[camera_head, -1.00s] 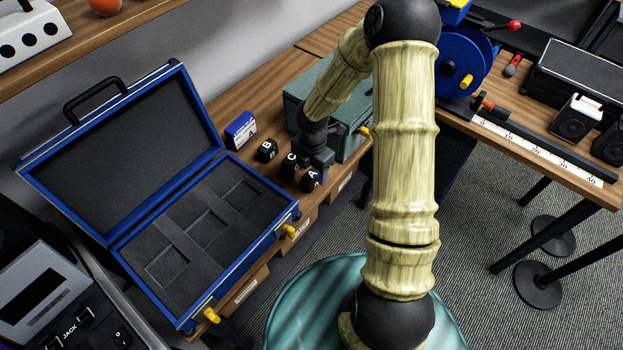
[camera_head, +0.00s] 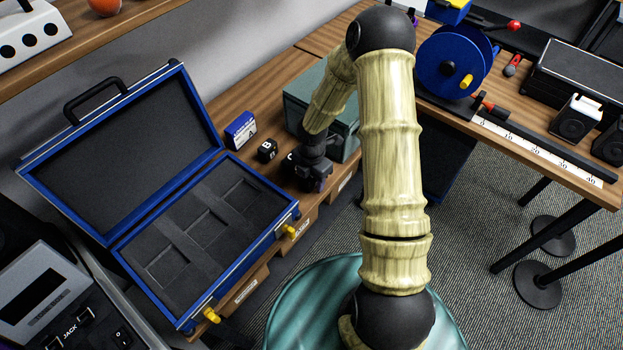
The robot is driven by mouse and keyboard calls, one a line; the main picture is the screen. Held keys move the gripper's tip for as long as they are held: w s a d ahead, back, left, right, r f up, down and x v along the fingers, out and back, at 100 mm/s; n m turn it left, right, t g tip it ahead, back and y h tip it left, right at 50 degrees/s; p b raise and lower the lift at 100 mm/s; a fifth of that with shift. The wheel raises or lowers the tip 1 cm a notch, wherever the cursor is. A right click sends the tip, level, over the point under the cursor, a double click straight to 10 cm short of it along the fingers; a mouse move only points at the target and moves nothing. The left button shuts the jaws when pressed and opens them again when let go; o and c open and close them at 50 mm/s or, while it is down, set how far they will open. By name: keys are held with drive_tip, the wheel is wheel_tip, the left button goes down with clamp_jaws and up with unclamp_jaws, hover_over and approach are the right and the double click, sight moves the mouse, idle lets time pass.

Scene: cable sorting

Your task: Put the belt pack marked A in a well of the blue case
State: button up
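The blue case (camera_head: 252,256) lies open on the wooden bench, with its lid raised at the back. Its dark foam has three empty wells: a near one (camera_head: 167,268), a middle one (camera_head: 207,230) and a far one (camera_head: 240,196). The black belt pack B (camera_head: 266,150) stands right of the case. The belt pack C (camera_head: 289,162) is mostly covered by my gripper. My gripper (camera_head: 313,183) points down at the spot where the pack marked A stood. Pack A's letter is hidden now, and I cannot tell whether the fingers hold it.
A small blue-and-white box (camera_head: 240,130) stands behind pack B. A grey-green metal box (camera_head: 298,98) is close behind my gripper. The case's yellow latches (camera_head: 290,231) stick out at its front. A blue reel (camera_head: 446,68) stands on the right-hand bench.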

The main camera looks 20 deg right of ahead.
clamp_jaws()
wheel_tip(320, 180, up, 10)
drive_tip(key=shift+r+p, duration=0.1)
drive_tip(key=shift+p, duration=0.25)
idle(0.5)
